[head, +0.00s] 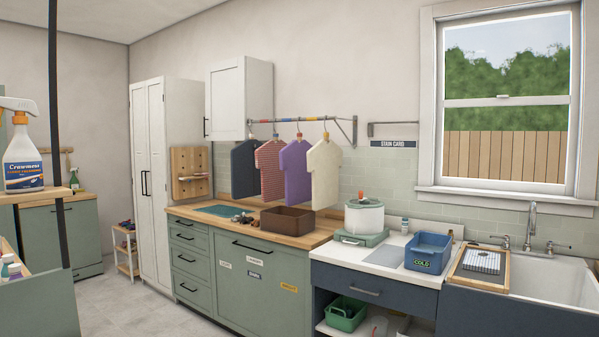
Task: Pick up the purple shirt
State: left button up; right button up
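The purple shirt (295,172) hangs on a hanger from the wall rail (290,121) in the head view. It hangs between a red-striped shirt (270,168) on its left and a cream shirt (324,173) on its right. A dark shirt (244,168) hangs at the far left of the row. The shirts hang above the wooden counter, and the purple shirt's lower end is just behind a brown box. Neither of my grippers shows in this view.
The brown box (287,222) stands on the wooden counter (215,210) below the shirts. A white pot (364,217) and a blue COLD tub (428,254) stand to the right, before the sink (557,283). A spray bottle (22,160) is near left.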

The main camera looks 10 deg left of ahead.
aim_at(293, 157)
jog(key=i+z, duration=0.1)
jog(key=i, duration=0.6)
jog(key=i+j, duration=0.15)
jog(key=i, duration=0.6)
jog(key=i+j+z, duration=0.15)
jog(key=i, duration=0.55)
jog(key=i+j, duration=0.3)
jog(key=i+j+z, duration=0.15)
jog(key=i+j, duration=0.4)
jog(key=j, duration=0.25)
jog(key=i+j+z, duration=0.15)
jog(key=i+j, duration=0.15)
jog(key=j+z, duration=0.25)
jog(key=j, duration=1.95)
jog(key=k+j, duration=0.15)
jog(key=j, duration=0.2)
jog(key=k+j, duration=0.2)
jog(key=j, duration=0.15)
jog(key=k+j, duration=0.15)
jog(key=j, duration=0.2)
jog(key=k+j, duration=0.2)
jog(key=j, duration=0.15)
jog(key=i+z, duration=0.05)
